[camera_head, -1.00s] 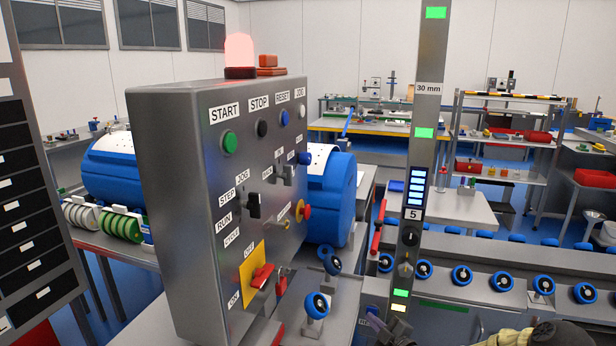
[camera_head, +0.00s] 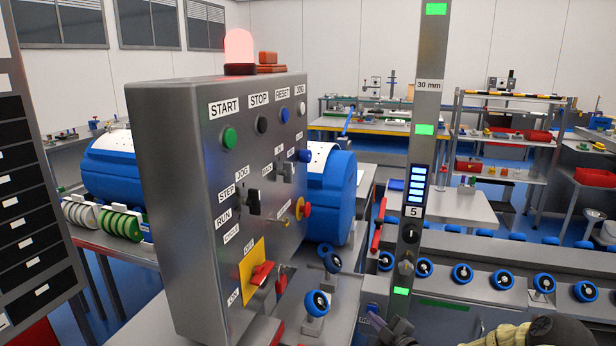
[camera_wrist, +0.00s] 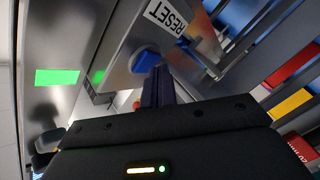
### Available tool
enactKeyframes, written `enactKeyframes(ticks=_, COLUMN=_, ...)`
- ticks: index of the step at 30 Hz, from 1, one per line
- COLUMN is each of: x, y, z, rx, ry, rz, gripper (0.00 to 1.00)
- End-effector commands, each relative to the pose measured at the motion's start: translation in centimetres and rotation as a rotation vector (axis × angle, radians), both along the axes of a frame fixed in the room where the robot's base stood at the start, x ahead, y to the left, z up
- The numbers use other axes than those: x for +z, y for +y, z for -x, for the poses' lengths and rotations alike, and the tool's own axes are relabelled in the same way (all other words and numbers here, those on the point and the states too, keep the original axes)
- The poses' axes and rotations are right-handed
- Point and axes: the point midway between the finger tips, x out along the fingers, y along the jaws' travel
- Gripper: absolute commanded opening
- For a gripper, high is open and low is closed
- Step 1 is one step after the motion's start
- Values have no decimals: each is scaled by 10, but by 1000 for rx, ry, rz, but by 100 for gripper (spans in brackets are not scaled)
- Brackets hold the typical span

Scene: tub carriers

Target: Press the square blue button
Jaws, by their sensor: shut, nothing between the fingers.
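The square blue button (camera_wrist: 145,60) sits on a grey panel beside a RESET label in the wrist view. It also shows small and partly covered at the foot of the grey post in the head view (camera_head: 372,308). My gripper (camera_wrist: 158,82) is shut and empty. Its fingertips are right at the button's lower right edge in the wrist view and overlap it there. I cannot tell whether they touch it. In the head view my gripper (camera_head: 379,322) is low at the post's foot, close to the button.
The grey post (camera_head: 416,150) with green lights rises beside my gripper. A grey control box (camera_head: 172,200) stands left, with a round blue button (camera_head: 285,115) under its own RESET label. Several blue knobs (camera_head: 462,274) line the bench on the right.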

Motion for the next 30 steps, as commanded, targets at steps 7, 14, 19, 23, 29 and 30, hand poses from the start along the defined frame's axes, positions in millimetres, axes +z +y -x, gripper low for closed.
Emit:
enactKeyframes(ticks=7, x=1, y=1, z=2, rx=2, ry=-2, rz=0, gripper=0)
enactKeyframes(ticks=14, x=0, y=4, z=8, rx=3, ry=0, rz=-1, gripper=0)
enactKeyframes(ticks=19, x=0, y=8, z=21, rx=4, ry=0, rz=0, gripper=0)
enactKeyframes(ticks=23, x=1, y=11, z=31, rx=3, ry=1, rz=0, gripper=0)
enactKeyframes(ticks=29, x=0, y=16, z=46, rx=4, ry=0, rz=0, gripper=0)
enactKeyframes(ticks=30, x=0, y=17, z=49, rx=4, ry=0, rz=0, gripper=0)
